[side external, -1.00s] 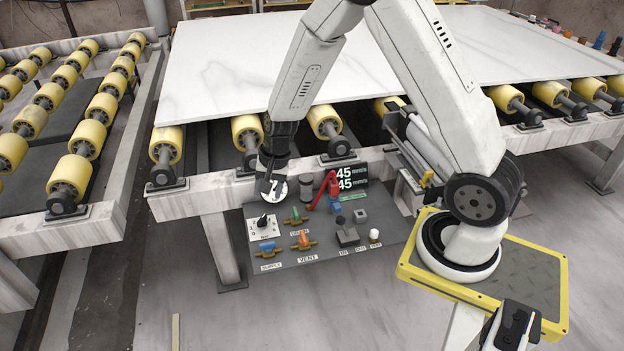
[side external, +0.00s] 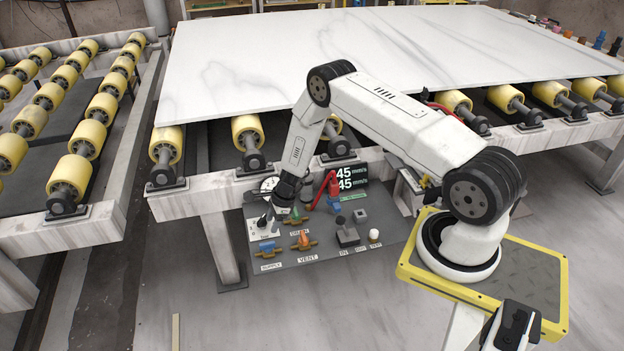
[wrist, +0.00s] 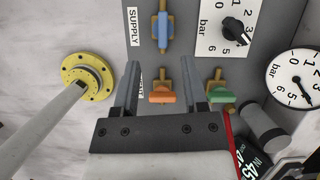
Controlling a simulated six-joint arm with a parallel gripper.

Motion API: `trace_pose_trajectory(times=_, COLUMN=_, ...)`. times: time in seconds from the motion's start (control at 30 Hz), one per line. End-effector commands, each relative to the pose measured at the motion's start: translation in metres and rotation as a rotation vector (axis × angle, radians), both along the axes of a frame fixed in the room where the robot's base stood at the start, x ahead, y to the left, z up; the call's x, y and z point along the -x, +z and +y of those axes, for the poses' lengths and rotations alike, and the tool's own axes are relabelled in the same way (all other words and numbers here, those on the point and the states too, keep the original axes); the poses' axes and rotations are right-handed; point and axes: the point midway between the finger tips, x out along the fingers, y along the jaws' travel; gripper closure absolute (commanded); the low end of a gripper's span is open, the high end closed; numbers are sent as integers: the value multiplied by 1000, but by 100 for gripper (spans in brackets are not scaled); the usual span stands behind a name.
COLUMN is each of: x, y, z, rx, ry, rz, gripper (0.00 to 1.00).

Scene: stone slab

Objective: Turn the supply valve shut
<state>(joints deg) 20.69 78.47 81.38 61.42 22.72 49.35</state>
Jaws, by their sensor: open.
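The supply valve (side external: 267,248) has a blue handle and sits at the front left of the grey panel above the SUPPLY label. In the wrist view the blue handle (wrist: 163,32) lies in line with its brass body, near the top edge. My gripper (wrist: 162,75) is open and empty, its two fingers apart, pointing toward the supply valve side of the panel. In the side view my gripper (side external: 272,217) hangs over the panel's back left, near the dial plate and behind the supply valve. Its fingertips are small and partly merged with the panel there.
A dial plate (wrist: 229,28), a round gauge (wrist: 294,77), a red lever (side external: 322,188) and a display (side external: 351,178) stand nearby. A stone slab (side external: 230,60) lies on rollers behind.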

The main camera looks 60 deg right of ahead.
Motion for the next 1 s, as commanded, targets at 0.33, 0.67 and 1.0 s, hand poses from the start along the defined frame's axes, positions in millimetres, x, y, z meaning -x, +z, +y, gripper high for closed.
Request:
trace_pose_trajectory(times=0.33, x=2, y=-25, z=-7, rx=-38, ry=-120, rz=17, gripper=44)
trace_pose_trajectory(times=0.67, x=0, y=-31, z=-5, rx=-38, ry=-117, rz=17, gripper=44)
trace_pose_trajectory(times=1.0, x=-7, y=-57, z=3, rx=-37, ry=-115, rz=18, gripper=44)
